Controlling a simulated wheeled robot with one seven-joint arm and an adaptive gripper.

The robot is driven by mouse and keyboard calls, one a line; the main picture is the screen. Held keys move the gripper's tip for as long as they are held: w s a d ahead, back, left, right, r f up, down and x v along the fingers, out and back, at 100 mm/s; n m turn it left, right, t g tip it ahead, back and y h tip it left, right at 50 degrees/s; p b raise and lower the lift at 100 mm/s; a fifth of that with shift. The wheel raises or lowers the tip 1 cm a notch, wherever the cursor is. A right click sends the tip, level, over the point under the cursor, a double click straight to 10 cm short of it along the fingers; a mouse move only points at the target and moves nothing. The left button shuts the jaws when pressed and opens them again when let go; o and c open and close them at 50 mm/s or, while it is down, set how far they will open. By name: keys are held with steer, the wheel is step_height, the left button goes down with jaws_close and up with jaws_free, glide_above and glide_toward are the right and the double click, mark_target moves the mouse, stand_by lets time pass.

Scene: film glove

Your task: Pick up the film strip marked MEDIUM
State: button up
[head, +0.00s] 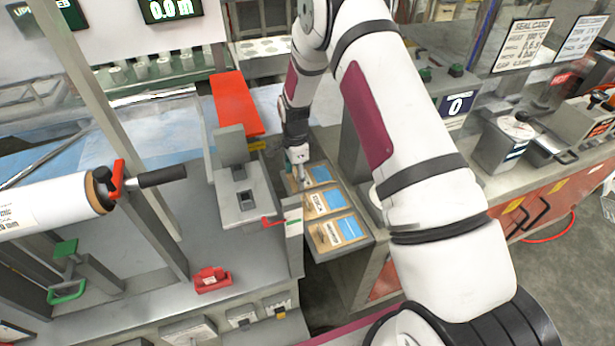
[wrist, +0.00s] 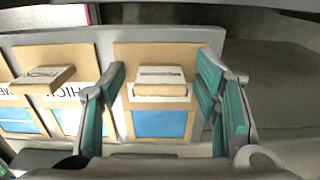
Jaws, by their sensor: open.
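Three tan cards with blue and white panels lie in a row on a grey tray: near (head: 337,232), middle (head: 327,202) and far (head: 320,173). In the wrist view, the right card (wrist: 158,123) carries a small tan-edged strip with a white printed face (wrist: 160,79); its print is too small to read. A similar strip (wrist: 42,78) lies slightly tilted to the left, across the neighbouring cards. Large letters like "HICH" show on the middle card (wrist: 70,118); the left card (wrist: 20,120) is cut off. My gripper (wrist: 165,92) is open, its teal fingers on either side of the right strip. In the head view my gripper (head: 298,160) is over the far card.
A film roll (head: 55,200) and a small red block (head: 211,279) are further left. A worktop with a steel pot (head: 508,140) is to the right.

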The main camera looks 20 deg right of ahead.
steer(key=c, duration=1)
